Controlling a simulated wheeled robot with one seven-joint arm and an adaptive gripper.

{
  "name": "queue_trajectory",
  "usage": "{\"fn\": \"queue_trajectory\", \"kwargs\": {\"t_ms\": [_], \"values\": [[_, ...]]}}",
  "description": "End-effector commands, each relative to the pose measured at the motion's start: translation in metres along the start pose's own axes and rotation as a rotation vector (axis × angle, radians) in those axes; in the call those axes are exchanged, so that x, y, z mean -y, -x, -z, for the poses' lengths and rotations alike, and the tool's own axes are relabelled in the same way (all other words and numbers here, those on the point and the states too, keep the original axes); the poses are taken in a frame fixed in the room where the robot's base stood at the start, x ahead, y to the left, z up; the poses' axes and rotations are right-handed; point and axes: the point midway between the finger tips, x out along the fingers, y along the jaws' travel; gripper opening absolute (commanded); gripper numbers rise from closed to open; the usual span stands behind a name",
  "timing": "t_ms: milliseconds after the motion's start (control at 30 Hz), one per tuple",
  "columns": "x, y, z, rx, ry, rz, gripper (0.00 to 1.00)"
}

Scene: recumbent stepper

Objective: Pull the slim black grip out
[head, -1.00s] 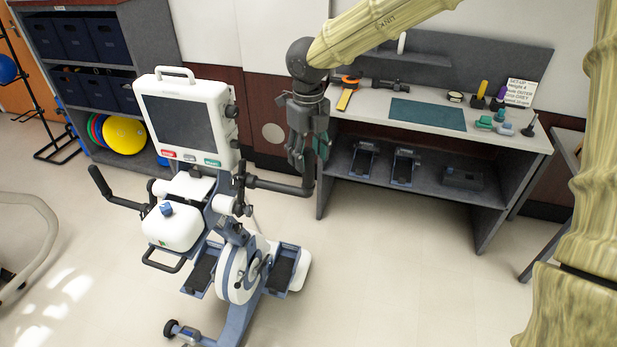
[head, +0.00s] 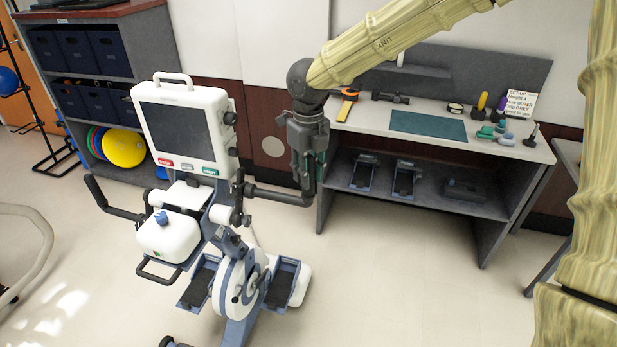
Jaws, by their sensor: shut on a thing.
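The recumbent stepper (head: 228,215) stands left of centre, with a white screen console on top. Its right handlebar (head: 275,194) runs out to the right and bends upward at its end. My gripper (head: 307,178) points down over this end, with its fingers shut around the upright part. The slim black grip there is mostly hidden by the fingers, so its exact edges cannot be told. A matching black grip (head: 96,190) tilts up from the left handlebar, clear of my gripper.
Behind stands a grey bench (head: 350,116) with a teal mat (head: 428,126), small knobs, tools and a sign (head: 519,104). Its lower shelf holds two pedals (head: 404,180) and a dark box. Floor in front of the bench is clear.

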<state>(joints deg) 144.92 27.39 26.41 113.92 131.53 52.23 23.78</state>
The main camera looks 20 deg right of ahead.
Motion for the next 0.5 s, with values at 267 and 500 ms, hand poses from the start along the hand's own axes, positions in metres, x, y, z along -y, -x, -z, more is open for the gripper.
{"fn": "queue_trajectory", "kwargs": {"t_ms": [267, 500], "values": [[-0.0001, 0.0013, -0.0001, 0.000, 0.000, 0.000, 0.00], [-0.0001, 0.0045, -0.0003, 0.001, 0.001, 0.000, 0.00]]}}
